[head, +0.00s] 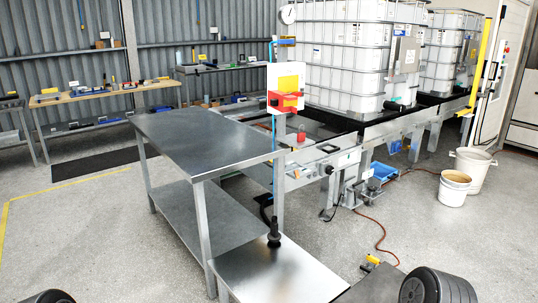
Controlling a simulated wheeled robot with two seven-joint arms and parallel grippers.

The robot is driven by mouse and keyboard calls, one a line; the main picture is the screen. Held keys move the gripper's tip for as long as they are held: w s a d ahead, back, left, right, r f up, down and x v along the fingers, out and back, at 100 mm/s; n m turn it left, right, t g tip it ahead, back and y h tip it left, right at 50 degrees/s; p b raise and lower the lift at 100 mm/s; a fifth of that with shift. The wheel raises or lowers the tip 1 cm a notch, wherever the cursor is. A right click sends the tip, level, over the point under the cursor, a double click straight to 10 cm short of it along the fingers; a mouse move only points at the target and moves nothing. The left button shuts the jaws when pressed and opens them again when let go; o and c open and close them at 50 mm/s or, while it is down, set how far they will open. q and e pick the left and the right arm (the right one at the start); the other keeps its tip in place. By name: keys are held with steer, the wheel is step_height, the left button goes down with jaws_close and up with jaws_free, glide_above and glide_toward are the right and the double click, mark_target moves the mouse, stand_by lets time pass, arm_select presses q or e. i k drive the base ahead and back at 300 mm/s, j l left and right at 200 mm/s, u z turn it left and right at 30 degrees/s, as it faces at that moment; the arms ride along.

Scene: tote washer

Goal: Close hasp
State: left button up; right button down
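A post-mounted white box (272,76) with a yellow panel (288,83) carries a red fitting (286,99) on its front. The fitting may be the hasp or a switch handle; it is too small to tell whether it is open or shut. A small red object (301,136), like a padlock, sits on the metal ledge just below and right of the box. Neither of my grippers is in view. Dark rounded parts, which seem to be mine, show at the bottom left and bottom right edges, well away from the box.
A steel table (205,128) with a lower shelf stands left of the post. A lower steel surface (280,272) lies in front. A conveyor (385,128) with caged white tanks (350,55) runs behind. Buckets (455,187) and an orange cable (378,232) are right. The left floor is open.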

mark_target(276, 98)
steer(key=i+j+z, duration=0.45)
steer(key=j, duration=0.25)
steer(key=i+j+z, duration=0.1)
steer(key=z, duration=0.3)
steer(key=i+j+z, duration=0.2)
steer(key=z, duration=0.2)
steer(key=i+j+z, duration=0.15)
steer(key=z, duration=0.2)
steer(key=i+j+z, duration=0.1)
steer(key=j, duration=0.35)
steer(key=i+j+z, duration=0.1)
steer(key=j, duration=0.4)
steer(key=i+j, duration=0.25)
steer(key=j, duration=0.25)
steer(key=i+j+z, duration=0.15)
steer(key=j, duration=0.35)
steer(key=i+j+z, duration=0.1)
steer(key=j, duration=0.4)
